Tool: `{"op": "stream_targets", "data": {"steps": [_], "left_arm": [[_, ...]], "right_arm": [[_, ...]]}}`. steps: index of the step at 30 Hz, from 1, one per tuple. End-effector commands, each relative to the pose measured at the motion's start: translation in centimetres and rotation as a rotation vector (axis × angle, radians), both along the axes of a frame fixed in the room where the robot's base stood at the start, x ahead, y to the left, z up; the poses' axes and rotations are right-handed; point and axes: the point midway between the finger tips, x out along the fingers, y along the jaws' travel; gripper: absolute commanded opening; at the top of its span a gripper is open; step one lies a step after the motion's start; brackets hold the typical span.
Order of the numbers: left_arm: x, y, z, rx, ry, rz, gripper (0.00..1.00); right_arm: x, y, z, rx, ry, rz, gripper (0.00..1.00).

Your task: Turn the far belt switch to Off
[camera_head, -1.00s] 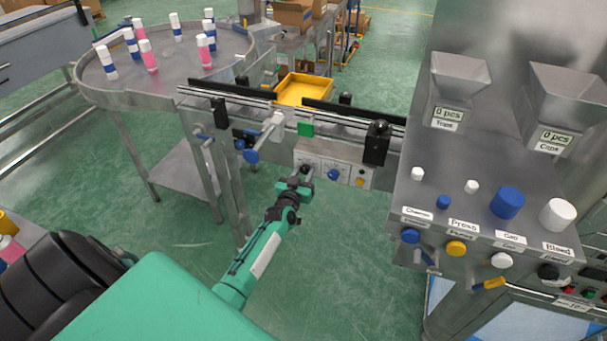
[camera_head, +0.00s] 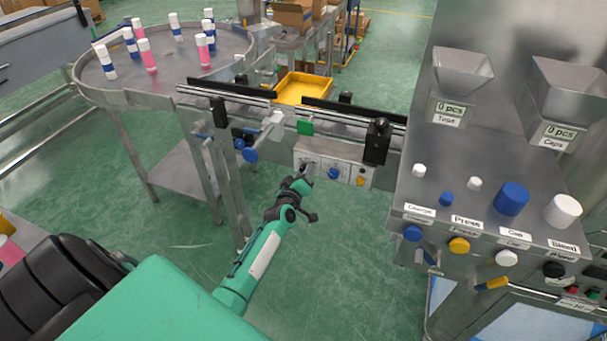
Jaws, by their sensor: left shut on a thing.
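A light grey control box with several panels (camera_head: 343,163) hangs below the conveyor, with a blue knob (camera_head: 333,174) in its middle and a yellow knob (camera_head: 360,181) at its right. Their labels are too small to read. My left gripper (camera_head: 306,172) is at the left panel, shut on the switch knob there. The gripper hides that knob, so its setting cannot be read. My right gripper is out of view.
The conveyor (camera_head: 345,116) with black guide rails runs above the box. A blue-ended lever (camera_head: 250,155) sticks out at its left. A round table (camera_head: 150,95) with bottles stands left; a crimping station (camera_head: 470,190) stands right.

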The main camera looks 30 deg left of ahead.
Motion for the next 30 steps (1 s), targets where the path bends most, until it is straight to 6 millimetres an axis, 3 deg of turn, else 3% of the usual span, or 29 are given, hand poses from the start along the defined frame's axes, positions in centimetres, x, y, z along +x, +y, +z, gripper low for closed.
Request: {"op": "stream_targets", "data": {"steps": [21, 22, 25, 30], "left_arm": [[-0.02, 0.01, -0.03, -0.080, -0.018, 0.001, 0.09], [-0.02, 0.01, -0.03, -0.080, -0.018, 0.001, 0.34], [-0.02, 0.00, -0.02, -0.079, -0.018, 0.001, 0.54], [-0.02, 0.00, -0.01, -0.079, -0.019, 0.000, 0.54]], "right_arm": [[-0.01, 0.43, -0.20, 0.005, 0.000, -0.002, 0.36], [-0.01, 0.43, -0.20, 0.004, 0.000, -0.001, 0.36], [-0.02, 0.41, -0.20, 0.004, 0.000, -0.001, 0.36], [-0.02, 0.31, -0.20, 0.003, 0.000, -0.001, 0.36]]}}
